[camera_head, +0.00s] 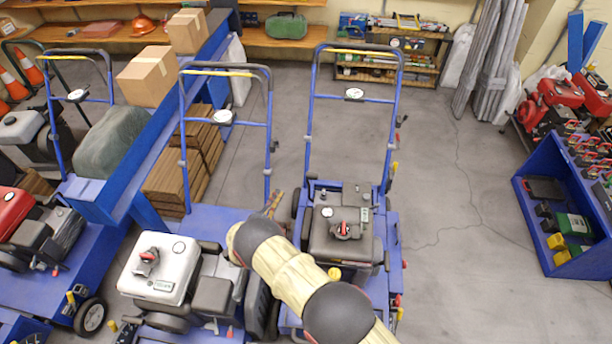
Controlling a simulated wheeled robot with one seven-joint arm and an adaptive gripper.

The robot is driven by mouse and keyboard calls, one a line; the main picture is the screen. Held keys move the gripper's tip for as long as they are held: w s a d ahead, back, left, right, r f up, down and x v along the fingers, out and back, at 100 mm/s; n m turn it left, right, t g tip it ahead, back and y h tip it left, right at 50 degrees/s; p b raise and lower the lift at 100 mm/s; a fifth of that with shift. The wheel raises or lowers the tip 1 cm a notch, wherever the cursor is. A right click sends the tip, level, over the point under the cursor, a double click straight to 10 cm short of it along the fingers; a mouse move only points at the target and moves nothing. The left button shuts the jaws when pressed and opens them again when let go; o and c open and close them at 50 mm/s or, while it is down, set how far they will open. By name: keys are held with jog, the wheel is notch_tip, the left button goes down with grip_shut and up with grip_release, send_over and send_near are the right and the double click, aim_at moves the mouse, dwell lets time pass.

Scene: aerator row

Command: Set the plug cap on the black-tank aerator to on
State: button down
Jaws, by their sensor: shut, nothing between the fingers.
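The black-tank aerator (392,255) stands right of centre, a blue machine with a tall blue handle. Its dark tank (325,243) carries a small plug cap (343,230) with red and dark parts on top. The cap's exact setting is too small to read. My tan and black arm reaches up from the bottom edge, over the front left of this machine, and bends away left of the tank. My gripper cannot be made out; the arm's end appears hidden behind its own links. Nothing of mine visibly touches the cap.
A white-tank aerator (150,276) with a similar cap stands close on the left, partly behind my arm. A red-tank aerator (15,208) is at far left. A blue shelf unit (532,205) stands right. The floor (450,190) between is clear.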

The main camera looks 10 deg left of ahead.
jog(key=w+d+b, duration=0.3)
jog(key=w+d, duration=0.3)
jog(key=w, duration=0.4)
jog(key=shift+r+m, duration=0.15)
jog(key=shift+m, duration=0.15)
jog(key=shift+d, duration=0.1)
